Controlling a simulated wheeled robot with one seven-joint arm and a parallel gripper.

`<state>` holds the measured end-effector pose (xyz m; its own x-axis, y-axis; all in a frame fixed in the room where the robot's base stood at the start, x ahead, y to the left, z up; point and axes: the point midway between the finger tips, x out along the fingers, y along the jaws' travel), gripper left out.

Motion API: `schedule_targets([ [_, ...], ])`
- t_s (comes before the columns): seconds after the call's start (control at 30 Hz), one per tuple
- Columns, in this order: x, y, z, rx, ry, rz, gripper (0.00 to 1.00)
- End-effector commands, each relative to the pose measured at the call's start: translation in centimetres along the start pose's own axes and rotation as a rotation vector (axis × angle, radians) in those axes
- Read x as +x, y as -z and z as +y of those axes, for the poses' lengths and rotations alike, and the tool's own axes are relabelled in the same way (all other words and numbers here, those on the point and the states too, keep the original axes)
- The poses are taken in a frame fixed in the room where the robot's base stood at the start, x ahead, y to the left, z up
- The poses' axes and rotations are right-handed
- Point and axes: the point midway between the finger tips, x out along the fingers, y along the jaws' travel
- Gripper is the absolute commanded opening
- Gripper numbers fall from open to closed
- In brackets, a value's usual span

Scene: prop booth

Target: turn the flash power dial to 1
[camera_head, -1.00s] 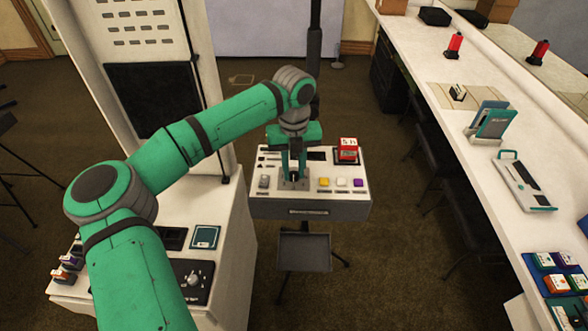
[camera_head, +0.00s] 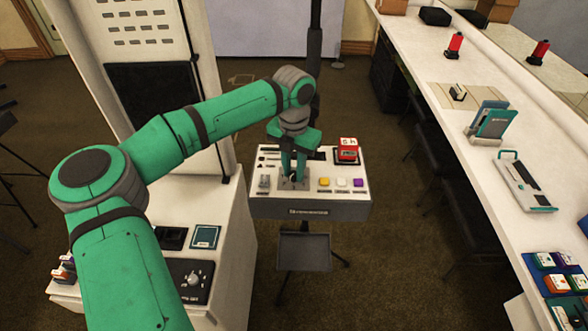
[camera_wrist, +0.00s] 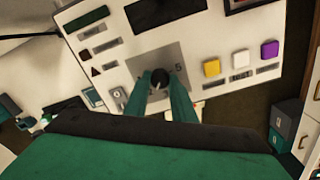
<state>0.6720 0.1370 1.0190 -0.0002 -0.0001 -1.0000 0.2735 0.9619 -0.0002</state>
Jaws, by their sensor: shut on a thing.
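The flash power dial (camera_wrist: 158,80) is a dark round knob on a grey square plate in the wrist view, with a "5" printed to its right. The other numbers around it are hidden by my fingers or too small to read. My gripper (camera_head: 293,178) reaches down onto the control panel (camera_head: 308,209) in the head view. In the wrist view its two green fingers are shut on the dial, one on each side. The dial's pointer direction is hard to make out.
Yellow (camera_wrist: 211,68), white (camera_wrist: 241,59) and purple (camera_wrist: 270,49) buttons sit right of the dial. A red block-like device (camera_head: 347,151) stands at the panel's back right. Another dial (camera_head: 193,280) is on the white cabinet at lower left. A long white counter runs along the right.

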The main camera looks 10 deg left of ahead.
Motion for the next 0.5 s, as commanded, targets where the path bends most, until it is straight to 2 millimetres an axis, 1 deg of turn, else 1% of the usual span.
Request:
schedule_targets([
  [0.5,-0.03,-0.03,0.12,0.489,-0.002,0.0,0.01],
])
